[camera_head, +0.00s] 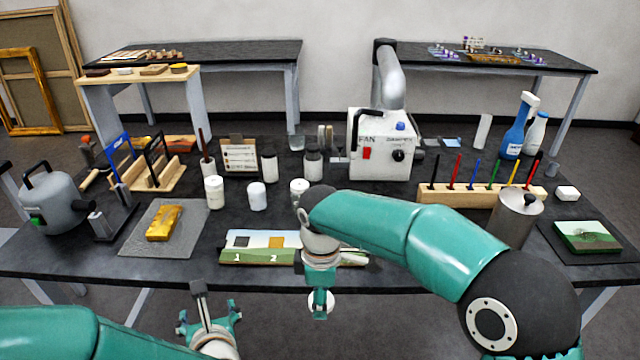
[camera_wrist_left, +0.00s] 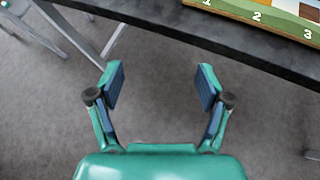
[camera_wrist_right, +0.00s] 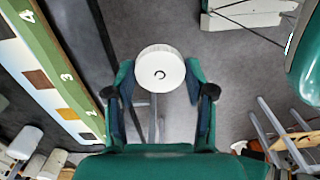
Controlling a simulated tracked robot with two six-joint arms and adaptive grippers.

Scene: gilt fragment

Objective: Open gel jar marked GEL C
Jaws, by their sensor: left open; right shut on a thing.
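My right gripper (camera_head: 320,291) is shut on a white round lid-like piece (camera_wrist_right: 160,68) with a small dark mark like a C on its face. The piece also shows in the head view (camera_head: 320,306), held in front of the table's near edge. I cannot tell whether it is only a lid or has a body behind it. Three white jars, one at left (camera_head: 215,192), one in the middle (camera_head: 257,196) and one at right (camera_head: 299,188), stand on the table; their labels are unreadable. My right arm partly hides the right one. My left gripper (camera_wrist_left: 160,85) is open and empty, before the table.
A numbered painted strip (camera_head: 235,256) lies along the near edge of the dark table (camera_head: 400,274), partly behind my right arm. A grey mat (camera_head: 190,238) bears a gilt fragment (camera_head: 163,223). A fan box (camera_head: 380,145) and a tool rack (camera_head: 465,196) stand farther back and right.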

